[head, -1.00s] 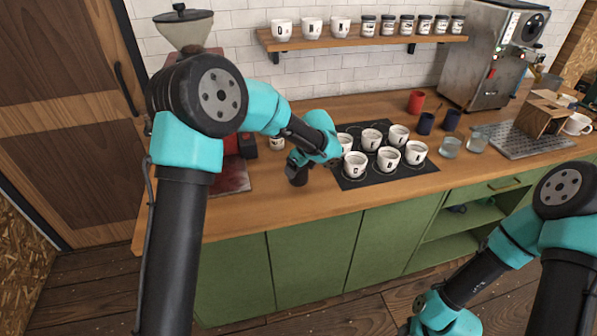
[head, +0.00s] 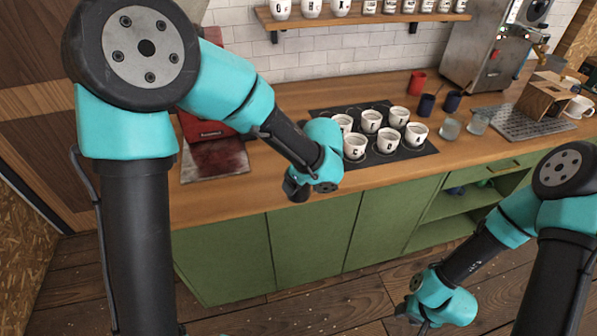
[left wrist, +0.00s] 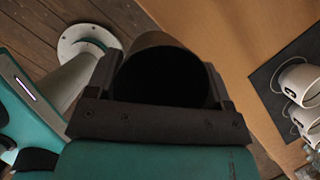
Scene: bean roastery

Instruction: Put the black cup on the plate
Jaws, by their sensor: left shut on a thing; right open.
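My left gripper (head: 300,188) is at the counter's front edge in the head view, left of the cups on the black mat. In the left wrist view the black cup (left wrist: 168,42) sits between the two fingers, and the gripper (left wrist: 160,85) is shut on it. The cup's inside looks fully dark. In the head view the cup is hard to tell from the dark gripper. My right gripper (head: 420,318) is low at the bottom right, in front of the cabinets, open and empty. I cannot make out a plate in either view.
Several white lettered cups (head: 354,146) stand on a black mat (head: 405,153). Behind and right are a red cup (head: 417,83), dark blue cups (head: 426,104) and glasses (head: 449,128). A red machine (head: 203,130) stands left. Bare wooden counter (head: 262,178) lies between.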

